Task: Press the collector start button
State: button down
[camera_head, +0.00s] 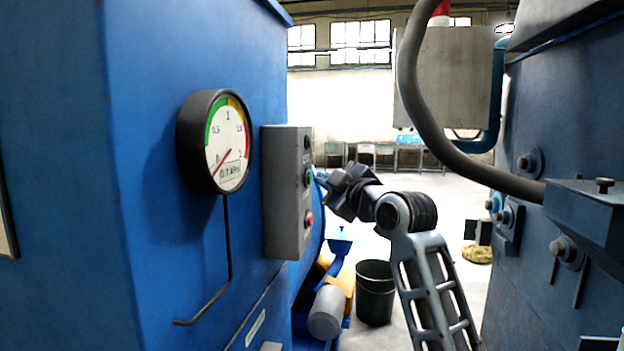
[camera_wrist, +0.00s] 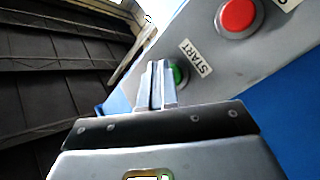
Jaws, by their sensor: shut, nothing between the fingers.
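A grey control box (camera_head: 279,195) is fixed to the side of the blue cabinet, with a dark knob or lamp at the top, a green button (camera_head: 308,177) and a red button (camera_head: 309,220) below it. In the wrist view the green button (camera_wrist: 178,74) sits beside a START label (camera_wrist: 195,57), partly hidden by my fingers. My gripper (camera_wrist: 158,68) is shut and empty, its fingertips right at the green button. Whether they touch it cannot be told. In the head view my gripper (camera_head: 320,181) reaches the box face from the right.
A round gauge (camera_head: 228,145) on the blue cabinet has its needle near 0. A red button (camera_wrist: 238,17) lies up and right of my fingers in the wrist view. A dark bucket (camera_head: 375,295) stands on the floor. Blue machinery with a thick hose (camera_head: 430,115) borders the right.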

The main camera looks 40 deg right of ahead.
jog(key=shift+w+a, duration=0.15)
dwell(0.5)
jog(key=shift+s+d, duration=0.55)
jog(key=shift+s, duration=0.15)
jog(key=shift+d, duration=0.1)
jog(key=s+d, duration=0.1)
jog(key=s, duration=0.1)
jog(key=s+d+b, duration=0.1)
jog(key=s+d, duration=0.1)
dwell(0.3)
dwell(0.8)
